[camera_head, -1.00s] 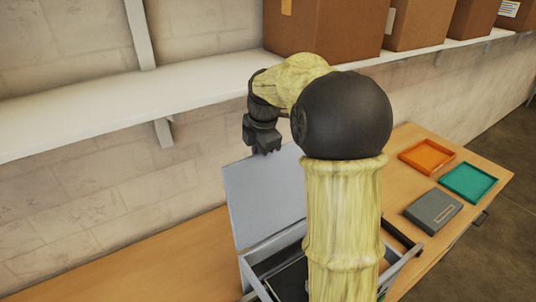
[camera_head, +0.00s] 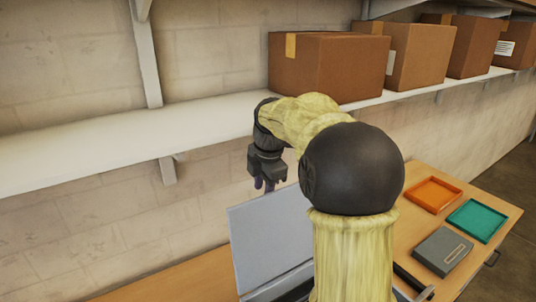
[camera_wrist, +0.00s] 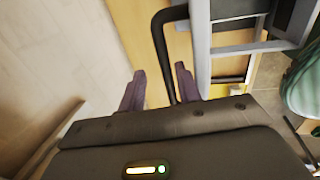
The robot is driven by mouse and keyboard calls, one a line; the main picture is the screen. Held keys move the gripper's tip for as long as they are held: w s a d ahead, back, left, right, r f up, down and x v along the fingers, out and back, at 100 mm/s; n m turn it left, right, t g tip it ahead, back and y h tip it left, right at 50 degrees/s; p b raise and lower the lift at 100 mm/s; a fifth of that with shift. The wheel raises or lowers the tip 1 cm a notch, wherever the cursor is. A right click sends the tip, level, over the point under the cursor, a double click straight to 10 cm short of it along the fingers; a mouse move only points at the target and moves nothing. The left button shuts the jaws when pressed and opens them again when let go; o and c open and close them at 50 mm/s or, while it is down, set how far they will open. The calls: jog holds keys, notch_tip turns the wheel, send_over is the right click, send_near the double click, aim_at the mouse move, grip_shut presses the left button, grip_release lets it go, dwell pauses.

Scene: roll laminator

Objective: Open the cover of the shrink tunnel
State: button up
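The shrink tunnel is a grey box-like machine, and its flat grey cover (camera_head: 268,243) stands raised and steeply tilted in the head view. My arm hides much of the machine body. My gripper (camera_head: 266,186) is at the cover's top edge, pointing down; I cannot tell whether it touches it. In the wrist view, the two purple fingers of my gripper (camera_wrist: 160,90) are apart. A black curved bar (camera_wrist: 160,45) on the machine runs down to near the right finger, and I see nothing clamped. Grey frame parts (camera_wrist: 202,50) lie to its right.
The machine stands on a wooden table (camera_head: 412,200) with an orange tray (camera_head: 434,195), a teal tray (camera_head: 476,220) and a grey box (camera_head: 442,251) at right. Behind, a white wall shelf (camera_head: 110,135) carries several cardboard boxes (camera_head: 325,68). The table's left part is clear.

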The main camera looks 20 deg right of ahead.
notch_tip(320, 180, up, 14)
jog(key=s+b, duration=0.1)
jog(key=s, duration=0.1)
jog(key=shift+s+d+r+b, duration=0.2)
jog(key=shift+s+b, duration=0.1)
jog(key=shift+s, duration=0.1)
